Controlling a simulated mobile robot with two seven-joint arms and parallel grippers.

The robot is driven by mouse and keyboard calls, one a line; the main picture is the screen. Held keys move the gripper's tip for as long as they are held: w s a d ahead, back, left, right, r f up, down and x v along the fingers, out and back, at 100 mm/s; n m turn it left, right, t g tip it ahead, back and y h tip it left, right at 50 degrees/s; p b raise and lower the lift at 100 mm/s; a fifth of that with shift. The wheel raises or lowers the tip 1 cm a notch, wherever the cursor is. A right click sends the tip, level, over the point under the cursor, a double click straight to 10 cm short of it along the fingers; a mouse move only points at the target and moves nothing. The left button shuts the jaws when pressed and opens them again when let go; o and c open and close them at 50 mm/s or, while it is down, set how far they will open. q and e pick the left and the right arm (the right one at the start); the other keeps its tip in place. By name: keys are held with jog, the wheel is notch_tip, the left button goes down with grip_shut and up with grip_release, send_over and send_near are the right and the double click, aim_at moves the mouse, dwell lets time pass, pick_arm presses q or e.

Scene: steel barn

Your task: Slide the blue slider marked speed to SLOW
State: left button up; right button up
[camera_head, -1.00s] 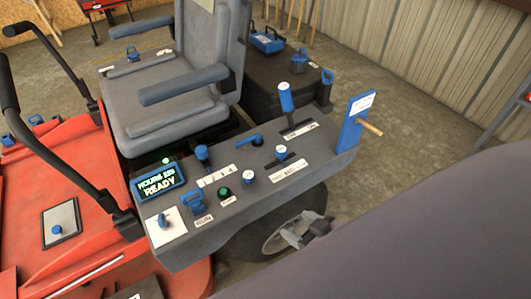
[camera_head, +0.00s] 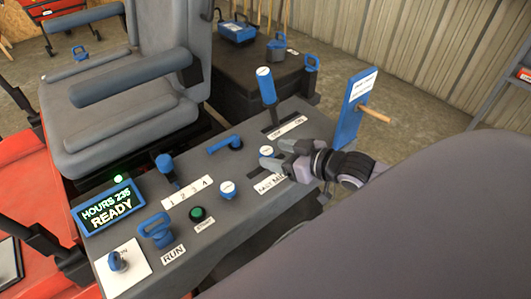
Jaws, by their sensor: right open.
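The blue slider knob (camera_head: 266,151) with a pale top stands on the grey side console (camera_head: 228,240). A white label (camera_head: 270,184) lies in front of it; I can read what looks like FAST at its left, and my gripper hides its right end. My right gripper (camera_head: 273,155) comes in from the right, low over the console. Its fingers are apart, with the tips at the right side of the knob. I cannot tell whether they touch it. The slot is mostly hidden by the gripper. My left gripper is out of view.
A tall blue lever (camera_head: 266,86) stands behind the slider, and a blue board with a wooden peg (camera_head: 354,105) to the right. A white-topped blue knob (camera_head: 227,190) and a green button (camera_head: 197,214) are nearer. The display (camera_head: 108,206) reads HOURS 235, READY.

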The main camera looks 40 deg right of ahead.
aim_at(270, 153)
jog(key=shift+b+x, duration=0.45)
jog(key=shift+x, duration=1.65)
